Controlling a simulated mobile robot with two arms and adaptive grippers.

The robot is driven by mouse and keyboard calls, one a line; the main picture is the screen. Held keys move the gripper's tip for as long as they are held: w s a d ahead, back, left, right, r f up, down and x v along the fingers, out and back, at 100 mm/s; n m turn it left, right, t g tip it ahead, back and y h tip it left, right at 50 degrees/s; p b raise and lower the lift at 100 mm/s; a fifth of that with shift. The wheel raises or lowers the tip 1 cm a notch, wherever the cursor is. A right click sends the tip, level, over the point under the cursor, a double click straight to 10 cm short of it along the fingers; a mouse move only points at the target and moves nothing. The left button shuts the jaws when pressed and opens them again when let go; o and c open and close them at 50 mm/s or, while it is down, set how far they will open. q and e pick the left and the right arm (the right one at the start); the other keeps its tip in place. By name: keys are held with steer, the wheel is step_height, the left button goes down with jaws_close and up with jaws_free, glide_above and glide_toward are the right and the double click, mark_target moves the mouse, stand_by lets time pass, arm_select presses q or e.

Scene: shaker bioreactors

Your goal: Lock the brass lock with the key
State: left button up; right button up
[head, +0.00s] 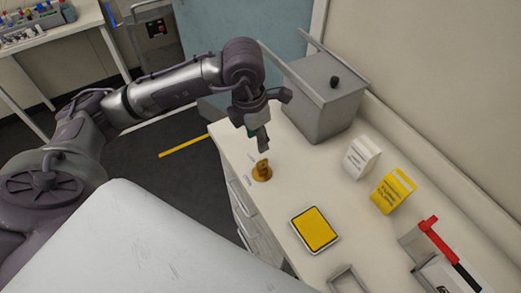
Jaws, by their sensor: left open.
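A small brass lock (262,171) stands on the white counter (285,195) near its left edge. My left gripper (264,143) reaches in from the left and hangs just above the lock, pointing down. It is open, and a gap shows between its fingertips and the lock. I cannot make out a key for certain; small pale marks lie on the counter beside the lock. My right gripper is not in view.
A grey box (325,95) with a black knob stands behind the lock. A yellow pad (314,229), a white label stand (361,157), a yellow label stand (393,191) and a red-handled item (438,236) lie to the right. Drawers (241,205) are under the counter.

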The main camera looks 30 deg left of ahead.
mark_target(262, 161)
arm_select(q)
steer(key=f+p, duration=0.1)
steer(key=f, duration=0.3)
steer(key=f+p, duration=0.1)
steer(key=f, duration=0.3)
steer(key=w+f, duration=0.1)
steer(key=f, duration=0.2)
steer(key=shift+d+f+p, duration=0.4)
jaws_close()
